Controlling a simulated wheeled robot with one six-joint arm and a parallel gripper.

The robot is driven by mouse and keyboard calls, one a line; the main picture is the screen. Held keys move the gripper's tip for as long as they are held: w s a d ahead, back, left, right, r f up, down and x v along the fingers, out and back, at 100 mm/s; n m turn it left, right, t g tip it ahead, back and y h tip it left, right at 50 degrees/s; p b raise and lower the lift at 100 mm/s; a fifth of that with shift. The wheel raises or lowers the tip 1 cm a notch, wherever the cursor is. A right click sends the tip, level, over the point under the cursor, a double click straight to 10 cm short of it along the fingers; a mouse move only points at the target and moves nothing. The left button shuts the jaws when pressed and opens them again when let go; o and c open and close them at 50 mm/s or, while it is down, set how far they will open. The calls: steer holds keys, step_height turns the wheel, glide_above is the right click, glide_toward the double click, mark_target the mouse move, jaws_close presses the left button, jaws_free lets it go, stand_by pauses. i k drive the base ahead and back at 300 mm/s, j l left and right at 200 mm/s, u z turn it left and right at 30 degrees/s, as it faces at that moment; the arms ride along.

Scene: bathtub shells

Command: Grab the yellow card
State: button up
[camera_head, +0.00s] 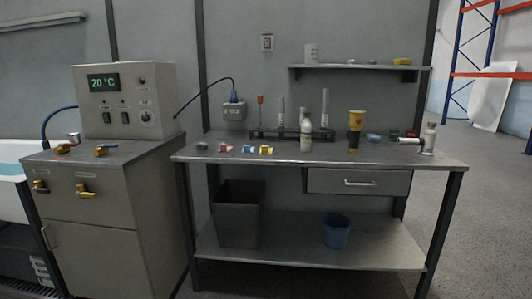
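A small yellow item (266,150), possibly the yellow card, lies near the front edge of the workbench (300,157). It is the rightmost of a short row, beside a blue-and-white item (248,149), a pink-red one (225,148) and a dark grey one (202,146). It is too small to make out its exact shape. Another yellow item (402,61) sits at the right end of the wall shelf (350,68). My gripper is not in view.
On the bench stand a white bottle (306,134), a yellow-and-dark cup (355,125) and a rack with upright tubes. A control cabinet (95,210) adjoins on the left. A bin (238,215) and blue bucket (336,232) stand below. Floor at the right is clear.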

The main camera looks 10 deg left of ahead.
mark_target(265, 150)
steer(key=i+l, duration=0.1)
steer(key=i, duration=0.75)
steer(key=i+l, duration=0.15)
steer(key=i, duration=0.7)
steer(key=i+l, duration=0.1)
steer(key=i, duration=0.8)
steer(key=j+u, duration=0.05)
